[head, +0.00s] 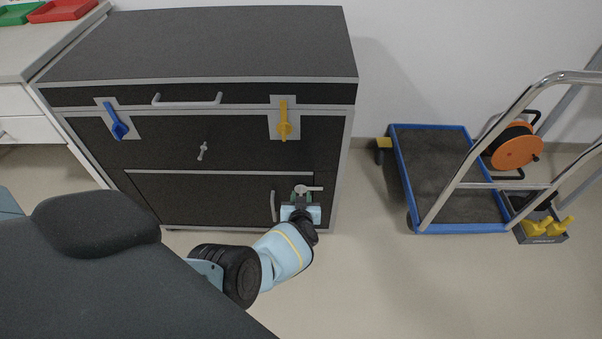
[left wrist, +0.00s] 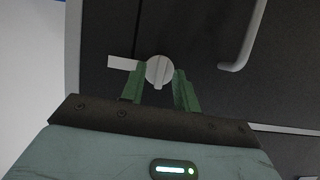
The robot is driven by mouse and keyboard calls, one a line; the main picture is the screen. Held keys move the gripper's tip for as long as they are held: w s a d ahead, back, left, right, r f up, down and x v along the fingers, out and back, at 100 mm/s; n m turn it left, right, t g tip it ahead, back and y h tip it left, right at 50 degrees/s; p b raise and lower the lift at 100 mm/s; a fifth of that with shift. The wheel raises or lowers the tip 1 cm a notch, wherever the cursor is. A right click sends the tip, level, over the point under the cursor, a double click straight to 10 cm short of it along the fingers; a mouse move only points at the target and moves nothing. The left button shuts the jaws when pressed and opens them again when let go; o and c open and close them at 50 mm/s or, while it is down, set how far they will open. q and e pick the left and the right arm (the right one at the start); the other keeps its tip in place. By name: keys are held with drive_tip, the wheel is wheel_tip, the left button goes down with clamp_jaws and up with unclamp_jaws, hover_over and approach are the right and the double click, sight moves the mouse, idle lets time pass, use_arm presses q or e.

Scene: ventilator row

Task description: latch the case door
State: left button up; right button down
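The dark case (head: 200,45) with grey edges stands against the wall. Its door (head: 205,196) is at the lower front and looks closed, flush with the front. A round pale latch knob (left wrist: 159,70) with a raised bar sits near the door's right edge in the head view (head: 301,188). A flat pale tongue (head: 316,188) sticks out sideways from it, to the right. My left gripper (left wrist: 160,82) is at the knob, its green fingers apart on either side of it. I cannot tell whether they touch it. My right gripper is not in view.
A grey door handle (head: 273,206) is just left of the knob. Above are a blue turn handle (head: 117,122), a yellow one (head: 284,121), a small grey knob (head: 202,151) and a drawer handle (head: 187,101). A blue-edged trolley (head: 432,180) stands right, with clear floor between.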

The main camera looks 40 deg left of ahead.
use_arm(q)
drive_tip(key=shift+s, duration=0.1)
drive_tip(key=p+v, duration=0.6)
drive_tip(key=v, duration=0.1)
drive_tip(key=shift+s+d+r, duration=0.15)
drive_tip(key=shift+s+d, duration=0.05)
drive_tip(key=shift+d, duration=0.05)
idle(0.4)
